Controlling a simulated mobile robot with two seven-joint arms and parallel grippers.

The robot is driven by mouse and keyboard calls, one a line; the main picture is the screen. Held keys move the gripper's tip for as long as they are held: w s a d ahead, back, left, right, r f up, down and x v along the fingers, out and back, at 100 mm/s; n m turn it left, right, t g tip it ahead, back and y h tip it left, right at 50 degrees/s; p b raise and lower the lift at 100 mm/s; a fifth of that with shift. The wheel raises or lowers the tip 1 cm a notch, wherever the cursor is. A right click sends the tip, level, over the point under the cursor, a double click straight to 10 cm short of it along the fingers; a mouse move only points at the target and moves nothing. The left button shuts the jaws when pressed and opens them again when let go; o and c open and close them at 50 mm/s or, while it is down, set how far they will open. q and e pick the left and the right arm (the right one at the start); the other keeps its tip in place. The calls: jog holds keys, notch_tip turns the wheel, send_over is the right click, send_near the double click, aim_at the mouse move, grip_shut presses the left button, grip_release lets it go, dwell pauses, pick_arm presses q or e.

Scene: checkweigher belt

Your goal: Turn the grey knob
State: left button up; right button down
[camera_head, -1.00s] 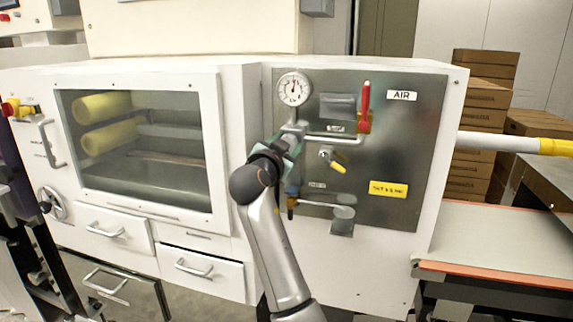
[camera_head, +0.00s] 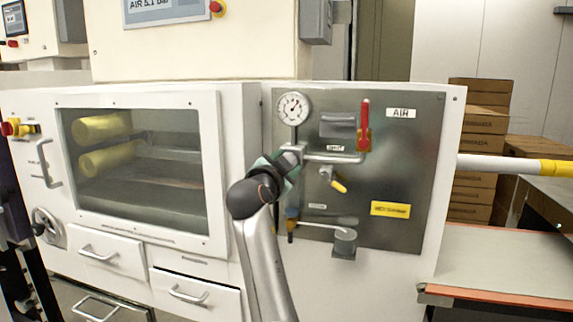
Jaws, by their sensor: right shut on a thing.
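My right gripper (camera_head: 290,157) is at the left part of the steel air panel (camera_head: 400,170), just below the round pressure gauge (camera_head: 293,107). It is shut on the grey knob at the pipe fitting (camera_head: 297,148) under the gauge. My gripper and wrist hide most of the knob, so its turn angle cannot be told. The gauge needle points up and to the right. A display (camera_head: 165,8) at the top reads about "AIR 5.1 bar". My left gripper is not in view.
A red lever (camera_head: 365,118), a yellow-handled valve (camera_head: 338,185) and a grey cylinder (camera_head: 345,241) are on the panel near my gripper. A windowed cabinet (camera_head: 222,180) stands left. A white and yellow bar (camera_head: 510,164) sticks out right, above a belt (camera_head: 490,262).

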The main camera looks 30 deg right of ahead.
jog(key=shift+c, duration=1.5)
grip_release()
jog(key=b+v, duration=0.3)
jog(key=v, duration=0.9)
jog(key=shift+s+a, duration=0.15)
jog(key=shift+a, duration=0.05)
